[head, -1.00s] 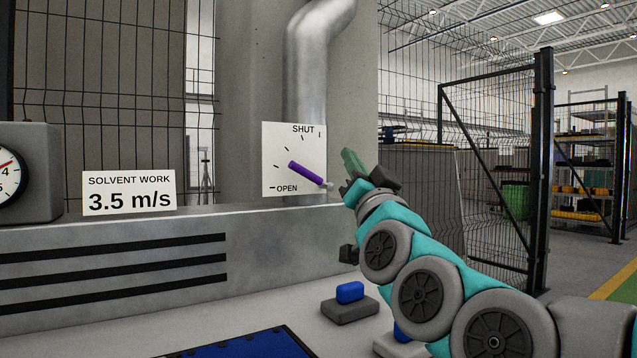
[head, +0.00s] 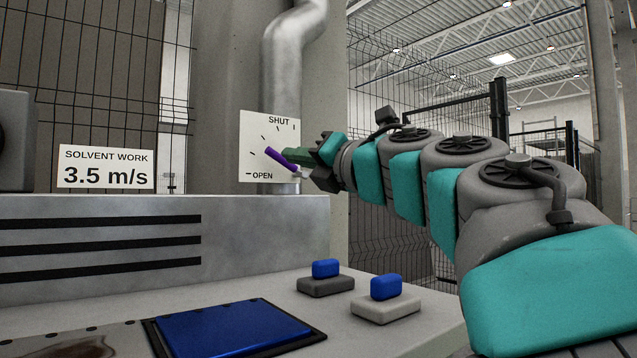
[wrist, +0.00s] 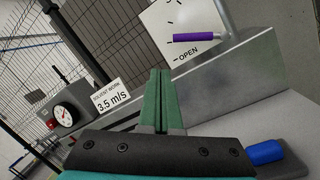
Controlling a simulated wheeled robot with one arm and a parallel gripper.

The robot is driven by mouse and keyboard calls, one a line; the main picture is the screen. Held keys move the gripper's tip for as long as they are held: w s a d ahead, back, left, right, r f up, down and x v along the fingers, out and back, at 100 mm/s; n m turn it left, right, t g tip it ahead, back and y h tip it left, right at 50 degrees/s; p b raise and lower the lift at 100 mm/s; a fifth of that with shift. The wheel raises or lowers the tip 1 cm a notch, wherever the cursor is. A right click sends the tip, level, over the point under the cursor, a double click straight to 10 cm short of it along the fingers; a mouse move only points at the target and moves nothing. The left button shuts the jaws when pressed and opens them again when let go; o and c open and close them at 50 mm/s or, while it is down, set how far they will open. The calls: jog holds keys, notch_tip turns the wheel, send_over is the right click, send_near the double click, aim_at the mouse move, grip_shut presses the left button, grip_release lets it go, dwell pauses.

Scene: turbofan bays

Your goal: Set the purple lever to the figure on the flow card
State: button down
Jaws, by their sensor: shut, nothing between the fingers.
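The purple lever (head: 281,159) is mounted on a white dial plate (head: 256,135) marked SHUT at the top and OPEN at the bottom, with tick marks between. The lever slants from upper left to lower right, its left end between the marks above OPEN. It also shows in the wrist view (wrist: 195,37). The flow card (head: 106,167) reads SOLVENT WORK 3.5 m/s; it also shows in the wrist view (wrist: 110,97). My gripper (head: 300,162) has green fingers, shut and empty, just right of the lever in the head view. Whether they touch it I cannot tell.
A round gauge with a red needle (wrist: 63,117) stands left of the card. A grey ledge with dark slots (head: 250,220) runs below the plate. Blue blocks on grey bases (head: 326,268) (head: 386,287) and a blue panel (head: 230,328) lie on the bench. A pipe (head: 282,80) rises behind the plate.

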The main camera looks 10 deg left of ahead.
aim_at(281, 160)
notch_tip(281, 160, down, 4)
jog(key=w+h, duration=0.2)
jog(key=w+a+r+n+p, duration=0.1)
jog(key=w+a+r+p, duration=0.2)
jog(key=w+a, duration=0.3)
jog(key=shift+w+a+r+p, duration=0.2)
jog(key=shift+w+a+p, duration=0.1)
jog(key=shift+w, duration=1.25)
jog(key=shift+w+d+r+m+p, duration=0.25)
jog(key=shift+r+p, duration=0.25)
jog(key=shift+p, duration=0.6)
jog(key=shift+a+f, duration=0.1)
